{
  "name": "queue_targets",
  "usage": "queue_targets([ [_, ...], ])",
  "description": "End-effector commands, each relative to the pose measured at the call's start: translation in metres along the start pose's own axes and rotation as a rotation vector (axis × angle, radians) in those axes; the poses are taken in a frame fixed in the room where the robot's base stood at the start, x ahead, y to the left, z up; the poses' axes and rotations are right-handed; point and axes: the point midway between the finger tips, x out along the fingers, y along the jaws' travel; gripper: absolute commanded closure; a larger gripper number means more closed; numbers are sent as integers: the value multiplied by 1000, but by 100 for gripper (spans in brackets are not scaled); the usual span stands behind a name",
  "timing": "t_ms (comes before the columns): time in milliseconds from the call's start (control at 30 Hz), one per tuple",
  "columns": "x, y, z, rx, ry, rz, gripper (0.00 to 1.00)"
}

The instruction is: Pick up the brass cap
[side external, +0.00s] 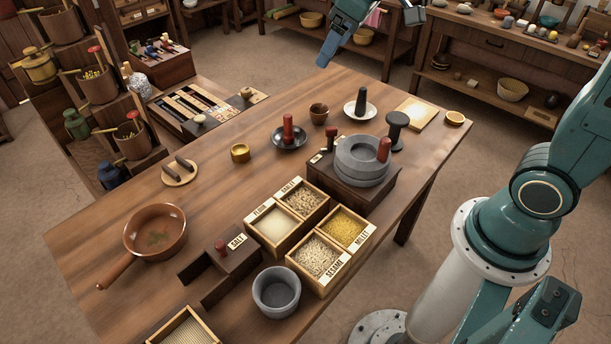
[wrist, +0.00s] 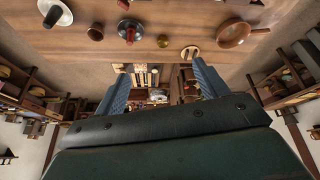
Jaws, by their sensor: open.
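The brass cap (side external: 240,152) is a small round yellow-gold piece on the wooden table, left of a dark dish (side external: 290,137) with a red-handled piece on it. In the wrist view the brass cap (wrist: 163,41) is small and lies beyond the fingertips, between the dark dish (wrist: 130,31) and a round board (wrist: 190,52). My gripper (wrist: 160,85) is open, with its two blue fingers wide apart and nothing between them. It is well away from the cap.
A brown pan (side external: 155,233) stands at the left. A grain box (side external: 318,262), a grey mortar (side external: 276,291) and a stone quern (side external: 361,160) fill the front and right. A small brown cup (side external: 319,113) stands behind the dish. Bare table surrounds the cap.

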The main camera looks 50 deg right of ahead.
Motion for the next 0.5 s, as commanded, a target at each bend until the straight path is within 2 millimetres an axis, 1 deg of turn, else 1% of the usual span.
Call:
queue_targets([
  [33,11,3,-9,-14,-8,-8,27],
  [200,45,11,-36,-62,-15,-30,27],
  [367,80,18,-59,-105,-21,-52,27],
  [500,114,23,-75,-143,-24,-73,27],
])
